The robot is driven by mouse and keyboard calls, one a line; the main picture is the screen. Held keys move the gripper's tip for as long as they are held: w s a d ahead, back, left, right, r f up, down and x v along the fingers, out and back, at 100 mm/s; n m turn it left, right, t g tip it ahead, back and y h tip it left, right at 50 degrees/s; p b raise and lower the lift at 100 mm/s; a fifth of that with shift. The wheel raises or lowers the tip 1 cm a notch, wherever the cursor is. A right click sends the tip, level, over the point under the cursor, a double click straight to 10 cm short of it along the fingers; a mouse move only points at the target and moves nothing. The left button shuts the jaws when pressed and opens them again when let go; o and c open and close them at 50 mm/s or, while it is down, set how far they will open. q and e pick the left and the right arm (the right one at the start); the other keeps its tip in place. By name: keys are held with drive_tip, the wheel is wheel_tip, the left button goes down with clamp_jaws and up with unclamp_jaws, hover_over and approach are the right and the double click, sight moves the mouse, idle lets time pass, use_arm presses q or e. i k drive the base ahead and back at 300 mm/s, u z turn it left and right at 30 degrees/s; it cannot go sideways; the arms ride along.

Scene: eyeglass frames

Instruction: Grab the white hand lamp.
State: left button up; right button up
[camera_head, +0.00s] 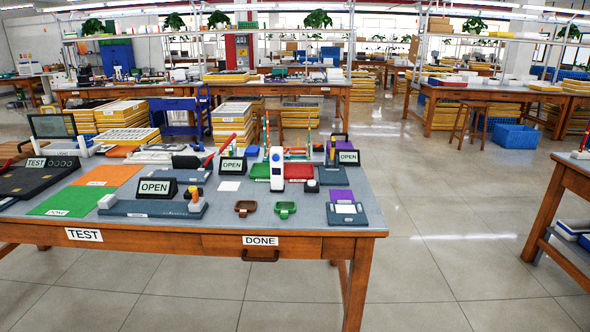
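An upright white device with a small blue spot near its top (276,168) stands on the workbench (330,223), right of the middle of the tabletop. It looks like the white hand lamp, though its details are small at this distance. Nothing stands directly in front of it, and its near face is fully visible. Neither of my grippers shows in the head view.
In front of the white device lie a brown frame piece (245,208) and a green one (285,209). OPEN signs (155,187), a red tray (298,171) and a grey fixture (346,213) surround it. Open floor (440,220) lies right of the bench.

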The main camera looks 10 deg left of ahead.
sight(277, 168)
drive_tip(key=u, duration=0.05)
drive_tip(key=i, duration=0.9)
drive_tip(key=u, duration=0.5)
